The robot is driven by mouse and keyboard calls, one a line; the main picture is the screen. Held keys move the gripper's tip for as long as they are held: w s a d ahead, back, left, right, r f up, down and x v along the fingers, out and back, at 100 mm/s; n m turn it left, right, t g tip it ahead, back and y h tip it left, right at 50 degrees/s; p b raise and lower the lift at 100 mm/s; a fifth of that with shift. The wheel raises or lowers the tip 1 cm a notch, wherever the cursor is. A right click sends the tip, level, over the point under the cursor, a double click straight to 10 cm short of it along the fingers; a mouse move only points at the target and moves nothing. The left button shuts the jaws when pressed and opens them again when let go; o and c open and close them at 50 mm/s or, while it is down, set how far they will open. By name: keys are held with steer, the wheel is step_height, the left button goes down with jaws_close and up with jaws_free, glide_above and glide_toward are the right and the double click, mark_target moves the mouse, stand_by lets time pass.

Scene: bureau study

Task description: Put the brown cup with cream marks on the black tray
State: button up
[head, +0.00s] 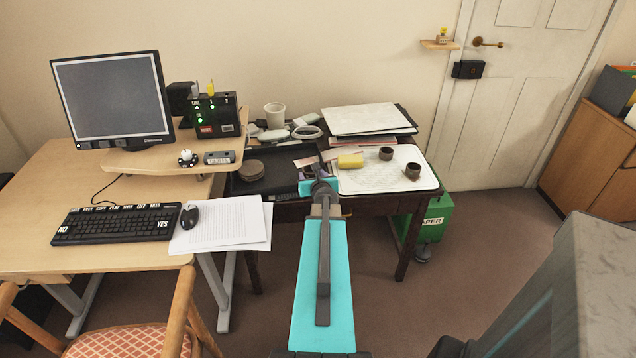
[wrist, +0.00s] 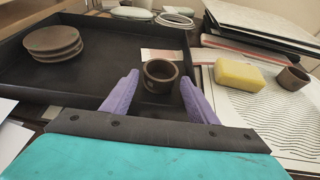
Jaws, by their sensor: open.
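The black tray (head: 280,183) lies on the dark table left of the white board; its floor also fills the left of the wrist view (wrist: 95,80). In the wrist view a brown cup (wrist: 160,76) stands upright, seemingly on the tray's right part, between my gripper's spread purple fingers. My gripper (head: 318,172) is open and hides this cup in the head view. Two other brown cups, one farther back (head: 386,153) and one nearer (head: 412,172), stand on the white board; the farther one shows at the right of the wrist view (wrist: 293,79).
A stack of brown discs (wrist: 52,43) sits in the tray's left part. A yellow block (head: 350,161) lies on the white board (head: 375,182), right of my gripper. Papers and folders (head: 365,120) are piled behind. The desk with monitor (head: 112,98) stands left.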

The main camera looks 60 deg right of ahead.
steer(key=v, duration=0.6)
steer(key=shift+s+a+r, duration=0.1)
steer(key=shift+s+a, duration=0.1)
steer(key=p, duration=0.2)
steer(key=shift+s+a+r+p, duration=0.15)
steer(key=shift+a+r+p, duration=0.05)
steer(key=shift+r+p, duration=0.1)
steer(key=s+a+p, duration=0.1)
steer(key=p, duration=0.2)
steer(key=shift+r, duration=0.2)
steer(key=shift+s+p, duration=0.1)
steer(key=shift+p, duration=0.35)
steer(key=shift+s, duration=0.15)
